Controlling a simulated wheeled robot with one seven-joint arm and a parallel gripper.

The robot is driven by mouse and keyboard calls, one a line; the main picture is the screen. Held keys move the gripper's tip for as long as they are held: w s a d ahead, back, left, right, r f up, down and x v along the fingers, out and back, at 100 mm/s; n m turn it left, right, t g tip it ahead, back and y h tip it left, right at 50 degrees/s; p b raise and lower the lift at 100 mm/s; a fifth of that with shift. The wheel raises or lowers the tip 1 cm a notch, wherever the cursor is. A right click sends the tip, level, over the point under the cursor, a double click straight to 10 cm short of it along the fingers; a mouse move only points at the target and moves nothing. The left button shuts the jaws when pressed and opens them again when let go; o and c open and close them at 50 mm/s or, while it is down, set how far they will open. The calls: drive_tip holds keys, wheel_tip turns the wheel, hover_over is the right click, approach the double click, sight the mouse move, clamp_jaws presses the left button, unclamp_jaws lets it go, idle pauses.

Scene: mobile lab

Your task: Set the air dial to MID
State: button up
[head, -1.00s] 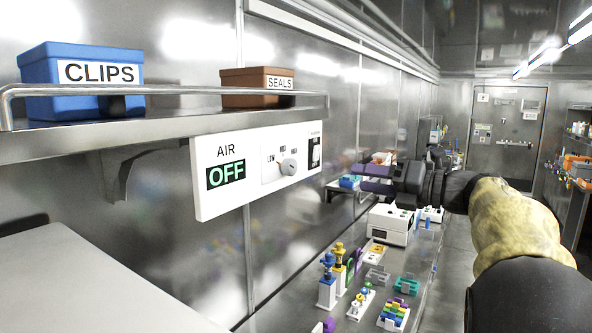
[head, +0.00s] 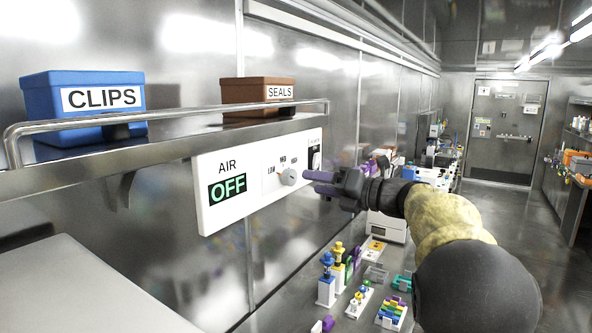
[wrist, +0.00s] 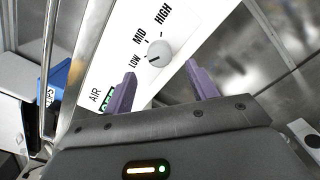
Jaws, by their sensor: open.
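The white air panel (head: 222,205) is on the wall, with a green-lit display (head: 227,189) reading OFF. Its round grey air dial (head: 289,177) sits under the labels LOW, MID and HIGH. In the wrist view the dial (wrist: 158,50) shows a dark mark on its lower-left side, toward LOW. My gripper (head: 311,182) is just right of the dial in the head view, its purple fingers pointing at the panel. In the wrist view my gripper (wrist: 160,72) is open and empty, its fingertips apart, with the dial beyond the gap. They do not appear to touch it.
A dark switch (head: 315,160) is at the panel's right end, close to my gripper. Above the panel, a railed shelf (head: 170,135) holds a blue CLIPS box (head: 70,115) and a brown SEALS box (head: 245,92). A bench with several small items is below.

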sight(294, 179)
drive_tip(key=p+x, duration=0.2)
drive_tip(key=x, duration=0.3)
drive_tip(key=shift+w+a+r+p, duration=0.15)
drive_tip(key=shift+w+a+p, duration=0.05)
drive_tip(key=shift+a+p, duration=0.15)
drive_tip(key=shift+w+a, duration=0.3)
drive_tip(key=shift+a, duration=0.05)
drive_tip(key=shift+c, duration=0.3)
drive_tip(key=c, duration=0.9)
